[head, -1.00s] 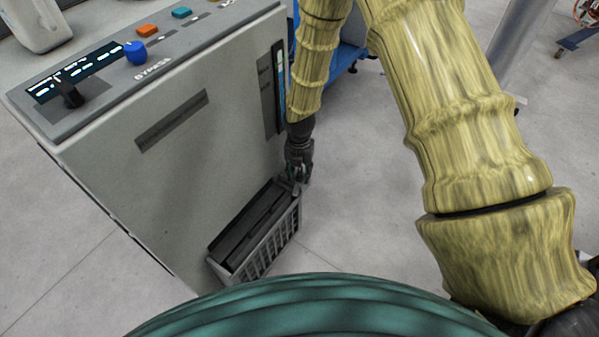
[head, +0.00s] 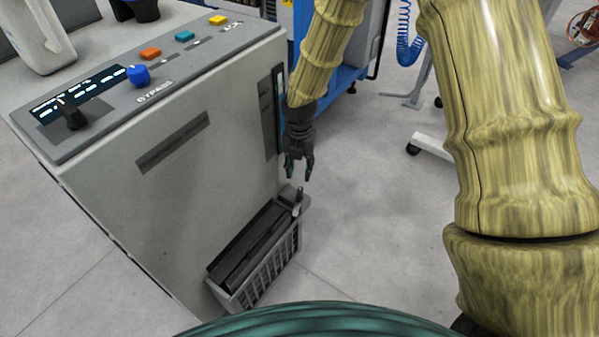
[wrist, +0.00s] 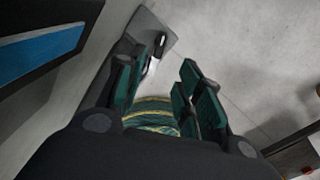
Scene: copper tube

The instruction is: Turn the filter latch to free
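The filter latch (head: 298,196) is a small dark lever with a lighter part, at the upper right corner of the filter basket (head: 268,272), low on the machine's front. It stands roughly upright. My gripper (head: 299,175) points down just above the latch, open and empty, apart from it. In the wrist view, my gripper's (wrist: 163,85) two green-padded fingers are spread. The latch (wrist: 153,66) shows beyond the left finger, partly hidden by it, on a grey bracket (wrist: 150,28).
The grey machine (head: 180,205) stands left of my gripper, with knobs and coloured buttons on its top panel. A dark filter block (head: 250,243) sits in the basket. The floor (head: 385,235) right of the basket is clear. A white wheeled stand (head: 430,145) is farther back.

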